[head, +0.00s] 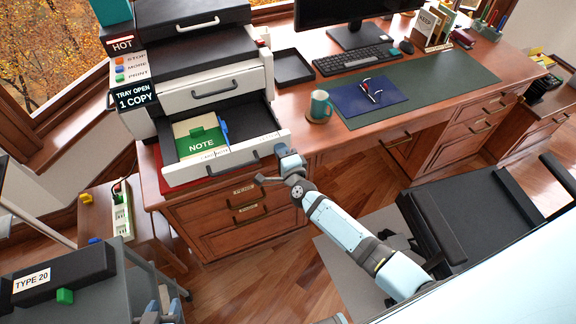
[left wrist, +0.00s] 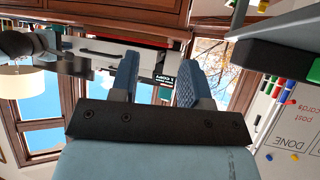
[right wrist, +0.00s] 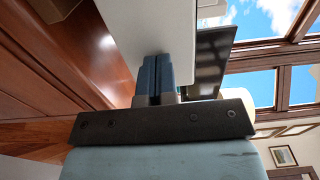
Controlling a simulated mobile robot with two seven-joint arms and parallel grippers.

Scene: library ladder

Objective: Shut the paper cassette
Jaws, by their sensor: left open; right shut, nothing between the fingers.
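The paper cassette (head: 272,150) is a white-fronted drawer pulled out of the printer (head: 205,88), with a dark handle (head: 232,164). In it lie cream paper, a green NOTE card (head: 202,143) and a blue piece (head: 224,130). My right gripper (head: 283,150) is at the right end of the cassette front, fingers shut and empty. In the right wrist view, its fingertips (right wrist: 157,62) are against or very close to a white panel; contact is unclear. My left gripper (head: 158,303) is open and empty at the lower left, away from the cassette; its spread fingers show in the left wrist view (left wrist: 157,75).
A sign (head: 133,97) on the printer reads "TRAY OPEN 1 COPY". A teal mug (head: 320,106) stands on the desk right of the cassette. A black chair (head: 470,210) is at the right. A grey cart (head: 120,285) with a TYPE 20 box (head: 62,274) is at the lower left.

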